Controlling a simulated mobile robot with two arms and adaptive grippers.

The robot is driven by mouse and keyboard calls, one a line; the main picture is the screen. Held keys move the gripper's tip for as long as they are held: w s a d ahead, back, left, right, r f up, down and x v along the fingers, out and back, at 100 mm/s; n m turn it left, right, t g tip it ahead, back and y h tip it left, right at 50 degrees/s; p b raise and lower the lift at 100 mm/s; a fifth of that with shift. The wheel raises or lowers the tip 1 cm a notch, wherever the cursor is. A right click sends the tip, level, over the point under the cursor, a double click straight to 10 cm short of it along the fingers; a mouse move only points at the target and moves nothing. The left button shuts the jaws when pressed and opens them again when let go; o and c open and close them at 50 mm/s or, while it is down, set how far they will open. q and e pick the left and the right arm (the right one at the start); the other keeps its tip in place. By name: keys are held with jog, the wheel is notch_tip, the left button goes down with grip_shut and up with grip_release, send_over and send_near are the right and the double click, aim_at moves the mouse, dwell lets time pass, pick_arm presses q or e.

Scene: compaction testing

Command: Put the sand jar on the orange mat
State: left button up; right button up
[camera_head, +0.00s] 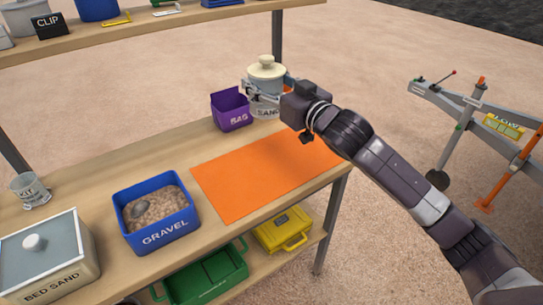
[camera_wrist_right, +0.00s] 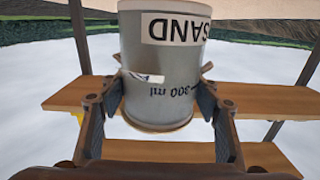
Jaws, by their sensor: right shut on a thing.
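The sand jar (camera_head: 266,74) is a grey-white pot with a cream lid and a SAND label, upright at the back of the workbench. My right gripper (camera_head: 268,90) is shut around its sides. In the right wrist view the jar (camera_wrist_right: 160,60) sits between both fingers of the gripper (camera_wrist_right: 162,105), with its lettering upside down. I cannot tell if its base touches the bench. The orange mat (camera_head: 260,178) lies flat and empty on the bench, in front of the jar. My left gripper is not in view.
A purple bag bin (camera_head: 231,112) stands just left of the jar. A blue gravel bin (camera_head: 160,228), a bed sand box (camera_head: 45,262) and a kit cup (camera_head: 30,188) are further left. A shelf (camera_head: 150,30) runs above the back. The tabletop (camera_head: 130,155) left of the mat has bare room.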

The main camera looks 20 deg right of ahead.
jog(key=shift+f+b, duration=0.5)
jog(key=shift+f, duration=8.8)
jog(key=o, duration=1.7)
jog(key=shift+s+f, duration=0.1)
jog(key=shift+f, duration=0.1)
jog(key=shift+c, duration=0.2)
jog(key=shift+r, duration=0.1)
jog(key=b+v, duration=0.1)
jog(key=v, duration=1.1)
jog(key=shift+r, duration=0.1)
